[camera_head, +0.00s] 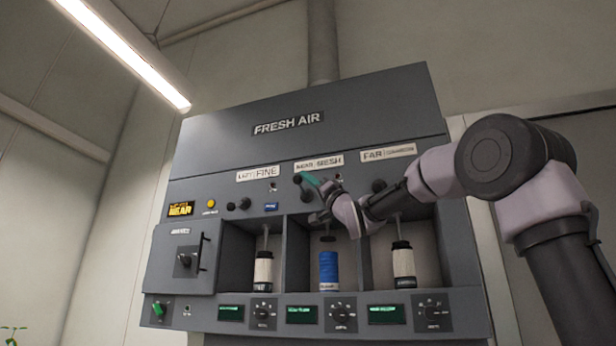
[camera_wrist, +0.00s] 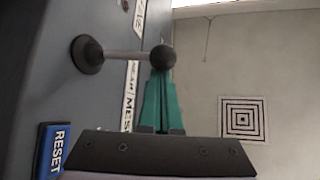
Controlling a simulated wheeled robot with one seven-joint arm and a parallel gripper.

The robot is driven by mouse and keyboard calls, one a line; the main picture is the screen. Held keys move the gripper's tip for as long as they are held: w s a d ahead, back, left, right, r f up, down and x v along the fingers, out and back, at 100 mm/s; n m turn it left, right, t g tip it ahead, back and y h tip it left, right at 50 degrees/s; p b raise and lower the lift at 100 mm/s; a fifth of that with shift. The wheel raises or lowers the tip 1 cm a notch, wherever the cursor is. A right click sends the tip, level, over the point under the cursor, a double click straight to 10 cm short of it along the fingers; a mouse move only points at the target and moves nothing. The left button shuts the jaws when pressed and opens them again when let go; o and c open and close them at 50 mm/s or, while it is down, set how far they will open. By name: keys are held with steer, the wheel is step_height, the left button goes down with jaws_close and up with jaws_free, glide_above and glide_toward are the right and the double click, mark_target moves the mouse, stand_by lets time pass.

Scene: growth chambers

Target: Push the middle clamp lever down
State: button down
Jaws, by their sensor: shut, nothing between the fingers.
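The middle clamp lever (camera_head: 298,179) is on the grey panel below the "MESH" label (camera_head: 319,164). In the wrist view it is a metal rod with a black ball end (camera_wrist: 163,56) and a round black base (camera_wrist: 87,54). My gripper (camera_head: 310,178) has teal fingers that are shut and empty. In the wrist view the fingertips (camera_wrist: 160,76) are right at the ball, overlapping it in the picture; I cannot tell whether they touch. In the head view my wrist hides part of the panel beside the lever.
The left lever (camera_head: 245,203) and far lever (camera_head: 379,186) flank it. Below are bays with a white bottle (camera_head: 263,271), a blue bottle (camera_head: 328,271) and another white bottle (camera_head: 403,263). A blue RESET button (camera_wrist: 52,150) is close to my gripper in the wrist view.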

mark_target(299, 184)
step_height(299, 184, down, 4)
steer(key=n+g+y, duration=0.2)
steer(key=n+g, duration=0.2)
steer(key=n+g+y, duration=0.2)
steer(key=n+g, duration=0.1)
steer(key=n, duration=0.1)
steer(key=n+g+y, duration=0.2)
steer(key=n+g, duration=0.2)
steer(key=n, duration=0.1)
steer(key=shift+r+g, duration=0.15)
steer(key=shift+g, duration=0.15)
steer(key=shift+f+n, duration=0.35)
steer(key=shift+n, duration=0.05)
steer(key=shift+w+f, duration=0.2)
steer(key=shift+f, duration=0.3)
